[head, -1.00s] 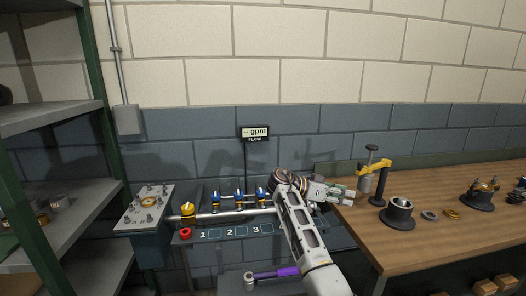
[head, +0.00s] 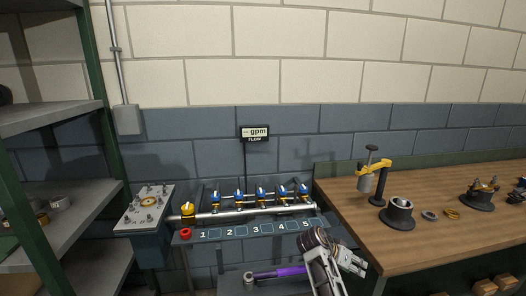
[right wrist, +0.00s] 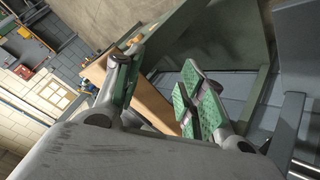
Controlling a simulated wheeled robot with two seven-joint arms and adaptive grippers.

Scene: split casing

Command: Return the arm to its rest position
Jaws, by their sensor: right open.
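My right arm comes in from the bottom of the head view, with its right gripper (head: 358,263) low in front of the wooden workbench's left corner. The gripper is open and empty. In the right wrist view its two green-padded fingers (right wrist: 160,92) stand apart with nothing between them. My left gripper is in neither view.
The wooden workbench (head: 350,205) stands close beside my right gripper, bearing a yellow clamp (head: 377,166) and dark round fixtures (head: 398,213). A pipe manifold (head: 250,213) with several blue-handled valves runs along the wall behind a numbered shelf. A grey shelf rack (head: 50,118) stands at left.

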